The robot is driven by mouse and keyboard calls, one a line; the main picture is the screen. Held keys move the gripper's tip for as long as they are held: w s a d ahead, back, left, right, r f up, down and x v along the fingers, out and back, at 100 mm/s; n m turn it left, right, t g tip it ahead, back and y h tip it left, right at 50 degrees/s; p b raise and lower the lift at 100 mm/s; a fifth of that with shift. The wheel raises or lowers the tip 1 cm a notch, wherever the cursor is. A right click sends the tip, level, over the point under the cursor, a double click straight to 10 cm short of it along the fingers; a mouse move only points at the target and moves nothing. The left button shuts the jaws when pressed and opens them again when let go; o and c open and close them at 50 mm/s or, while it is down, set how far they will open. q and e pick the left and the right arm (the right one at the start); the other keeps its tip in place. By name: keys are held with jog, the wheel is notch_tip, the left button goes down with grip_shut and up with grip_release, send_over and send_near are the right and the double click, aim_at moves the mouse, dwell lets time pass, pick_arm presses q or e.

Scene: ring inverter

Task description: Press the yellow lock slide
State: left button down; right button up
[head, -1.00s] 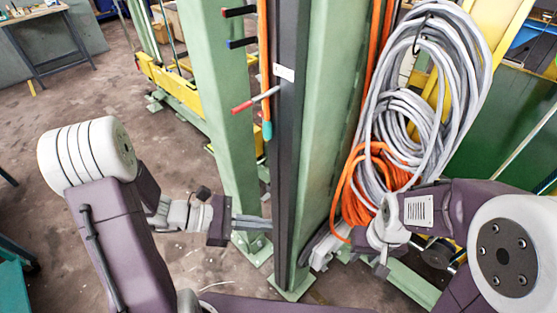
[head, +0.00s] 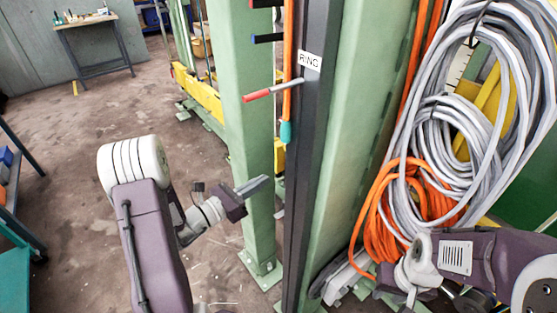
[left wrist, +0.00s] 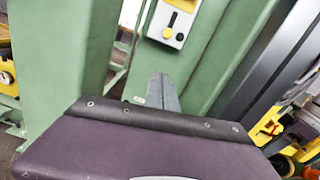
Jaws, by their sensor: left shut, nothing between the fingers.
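In the left wrist view, a pale grey box (left wrist: 169,22) is fixed to a green post. I cannot tell for sure which yellow piece is the lock slide. My left gripper (left wrist: 163,78) is shut and empty, its fingertips just below the box in the picture, apparently apart from it. In the head view my left gripper (head: 266,181) is in front of the green post, and the box is hidden. My right arm is at lower right; its fingers are unclear.
A red-handled lever (head: 270,90) sticks out from the dark rail (head: 302,130) labelled RING. Grey cable coils (head: 470,120) and an orange coil (head: 405,205) hang at the right. A workbench (head: 88,22) stands far left. The floor left of the post is open.

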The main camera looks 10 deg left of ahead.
pick_arm(q)
jog(key=w+d+r, duration=0.3)
jog(key=w+r, duration=0.1)
jog(key=w, duration=0.2)
jog(key=shift+d+p, duration=0.4)
jog(key=shift+p, duration=0.05)
jog(key=shift+w, duration=0.1)
